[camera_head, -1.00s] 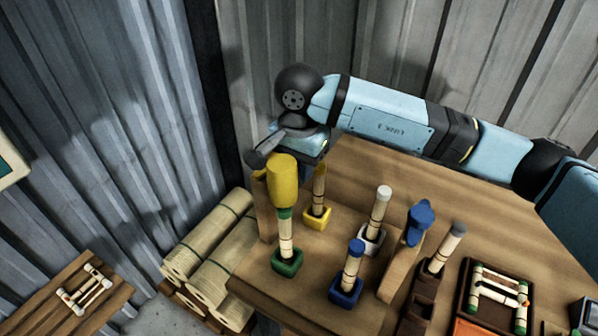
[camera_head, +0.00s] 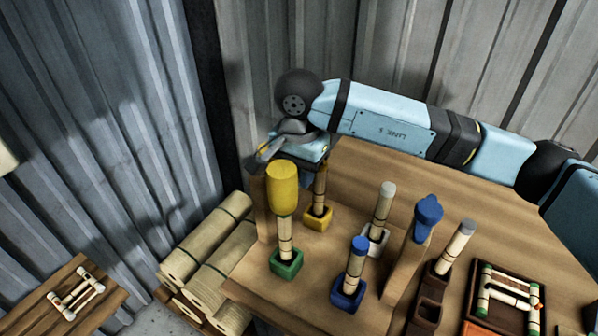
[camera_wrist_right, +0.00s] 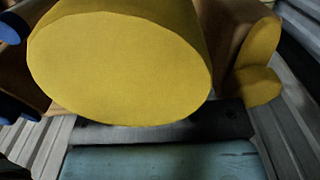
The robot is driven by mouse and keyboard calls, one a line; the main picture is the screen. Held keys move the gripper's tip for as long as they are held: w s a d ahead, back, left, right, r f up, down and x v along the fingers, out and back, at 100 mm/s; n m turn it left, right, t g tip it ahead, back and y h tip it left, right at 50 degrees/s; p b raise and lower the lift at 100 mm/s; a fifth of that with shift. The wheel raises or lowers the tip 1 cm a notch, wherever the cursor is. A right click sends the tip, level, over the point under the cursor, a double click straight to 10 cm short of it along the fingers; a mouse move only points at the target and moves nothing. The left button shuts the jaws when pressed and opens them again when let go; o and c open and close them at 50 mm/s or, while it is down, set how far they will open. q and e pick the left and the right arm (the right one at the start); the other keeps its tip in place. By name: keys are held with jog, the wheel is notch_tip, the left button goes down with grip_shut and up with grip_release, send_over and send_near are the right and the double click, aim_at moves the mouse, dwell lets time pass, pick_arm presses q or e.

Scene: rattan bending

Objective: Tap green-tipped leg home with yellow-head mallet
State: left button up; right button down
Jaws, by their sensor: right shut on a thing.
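The yellow mallet head (camera_head: 282,188) is upright over the green-tipped leg (camera_head: 285,238) in the head view. The leg stands in a green socket block (camera_head: 287,264), with a thin green band showing just under the head. I cannot tell whether head and leg touch. My right gripper (camera_head: 272,152) is behind the head, shut on the mallet; its grip is mostly hidden. In the right wrist view the mallet's round yellow face (camera_wrist_right: 120,68) fills much of the picture. My left gripper is not in view.
Close by stand legs in a yellow block (camera_head: 318,218), a white block (camera_head: 374,243) and a blue block (camera_head: 348,293). A wooden upright with a blue top (camera_head: 428,212) stands to the right, beside a dark rack (camera_head: 427,312) and a tray (camera_head: 476,318).

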jog(key=shift+r, duration=1.9)
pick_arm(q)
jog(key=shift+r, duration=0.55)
pick_arm(e)
jog(key=shift+f+b, duration=0.4)
jog(key=shift+b, duration=0.2)
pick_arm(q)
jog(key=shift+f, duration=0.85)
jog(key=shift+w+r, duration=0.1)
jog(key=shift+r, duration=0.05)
